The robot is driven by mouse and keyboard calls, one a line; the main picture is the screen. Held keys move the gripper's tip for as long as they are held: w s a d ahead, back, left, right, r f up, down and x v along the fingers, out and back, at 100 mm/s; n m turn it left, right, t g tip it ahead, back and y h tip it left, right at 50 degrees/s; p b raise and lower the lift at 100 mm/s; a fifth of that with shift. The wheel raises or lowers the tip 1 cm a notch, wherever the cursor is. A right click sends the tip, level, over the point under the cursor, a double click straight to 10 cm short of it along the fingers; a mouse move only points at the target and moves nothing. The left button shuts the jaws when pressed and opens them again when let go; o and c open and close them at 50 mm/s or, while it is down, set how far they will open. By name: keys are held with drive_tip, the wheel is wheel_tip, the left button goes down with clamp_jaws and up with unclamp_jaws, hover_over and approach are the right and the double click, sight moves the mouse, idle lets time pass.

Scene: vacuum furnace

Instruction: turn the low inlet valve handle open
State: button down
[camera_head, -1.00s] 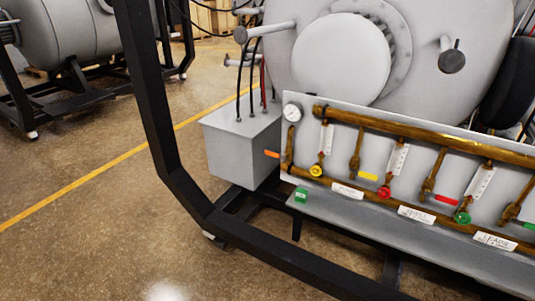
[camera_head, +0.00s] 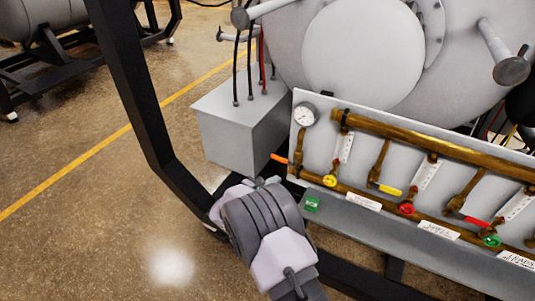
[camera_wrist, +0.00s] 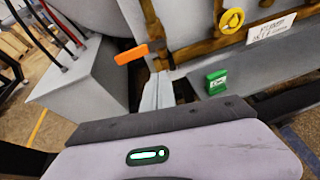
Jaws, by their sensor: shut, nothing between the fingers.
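The orange lever handle (camera_head: 279,158), which appears to be the low inlet valve handle, sticks out to the left at the left end of the brass manifold. In the wrist view the orange handle (camera_wrist: 132,54) lies roughly level, just left of a brass fitting. My gripper (camera_wrist: 160,80) is shut and empty, its fingers pointing at the panel's lower left corner. In the wrist view the fingertips show below and right of the orange handle, with a visible gap. In the head view my wrist covers most of the gripper, below the handle.
A grey box (camera_head: 240,125) with cables stands left of the handle. Other lever handles, yellow (camera_head: 391,190) and red (camera_head: 477,221), and round knobs line the panel. A green block (camera_head: 312,204) sits on the ledge. A black frame post (camera_head: 125,80) stands at left.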

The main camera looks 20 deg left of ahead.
sight(283, 160)
drive_tip(key=a, duration=0.1)
drive_tip(key=a+f+n+y, duration=0.1)
drive_tip(key=s+a+f+n, duration=0.1)
drive_tip(key=a, duration=0.1)
drive_tip(key=shift+f+t, duration=0.2)
drive_tip(key=shift+t, duration=0.1)
drive_tip(key=a+f+b+x, duration=0.1)
drive_tip(key=b+x, duration=0.3)
drive_tip(key=x, duration=0.6)
drive_tip(key=r, duration=0.3)
drive_tip(key=d+r, duration=0.1)
drive_tip(key=r, duration=0.1)
drive_tip(key=shift+b, duration=0.35)
